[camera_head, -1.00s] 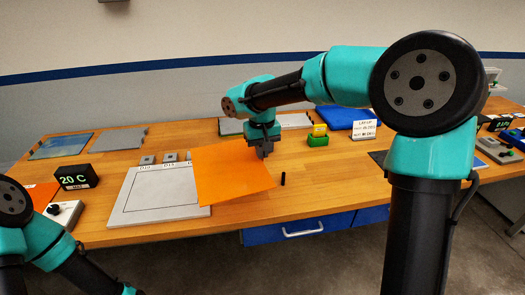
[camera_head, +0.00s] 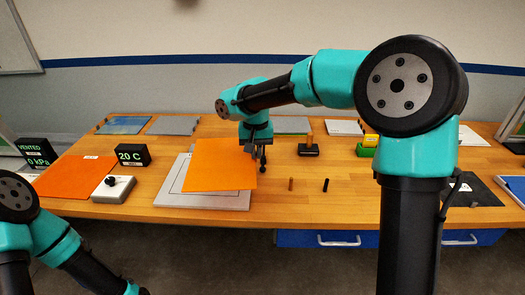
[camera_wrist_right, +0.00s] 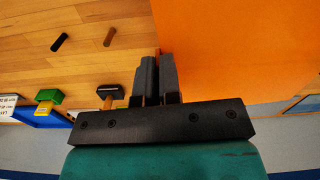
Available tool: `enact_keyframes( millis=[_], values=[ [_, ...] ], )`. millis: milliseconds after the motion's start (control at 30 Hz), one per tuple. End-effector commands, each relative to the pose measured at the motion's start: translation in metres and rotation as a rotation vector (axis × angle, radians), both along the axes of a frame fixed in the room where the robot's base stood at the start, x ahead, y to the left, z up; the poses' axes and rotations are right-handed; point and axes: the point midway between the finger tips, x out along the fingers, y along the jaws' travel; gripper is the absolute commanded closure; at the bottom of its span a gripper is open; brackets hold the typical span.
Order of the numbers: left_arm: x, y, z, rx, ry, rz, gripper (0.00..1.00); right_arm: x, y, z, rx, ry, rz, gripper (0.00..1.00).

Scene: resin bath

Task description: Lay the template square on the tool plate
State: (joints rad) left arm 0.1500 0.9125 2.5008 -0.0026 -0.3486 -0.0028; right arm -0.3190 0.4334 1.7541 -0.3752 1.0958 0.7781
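The template is an orange sheet (camera_head: 218,166), spread over the pale grey tool plate (camera_head: 202,199) in the head view. The plate's left and front margins and part of its dark outline show; the sheet hides most of the rest. The sheet's right edge reaches slightly past the plate. I cannot tell whether it touches the plate. My right gripper (camera_head: 262,155) is at the sheet's right edge. In the right wrist view the right gripper (camera_wrist_right: 158,55) is shut on the edge of the template (camera_wrist_right: 230,50). My left arm shows at lower left; its gripper is out of frame.
Another orange sheet (camera_head: 75,176) lies at the left. A grey box with a black knob (camera_head: 114,188) and a "20 C" display (camera_head: 133,155) stand left of the plate.

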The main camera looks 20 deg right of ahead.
Motion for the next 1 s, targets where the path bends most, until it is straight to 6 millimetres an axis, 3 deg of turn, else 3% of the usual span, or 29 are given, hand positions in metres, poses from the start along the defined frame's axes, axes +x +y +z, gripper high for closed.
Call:
enact_keyframes(
  millis=[1000],
  values=[
    [0.0, 0.0, 0.0, 0.0, 0.0, 0.0, 0.57, 0.056, 0.133, -0.054, 0.005, -0.006, -1.201, 1.0]
  ],
)
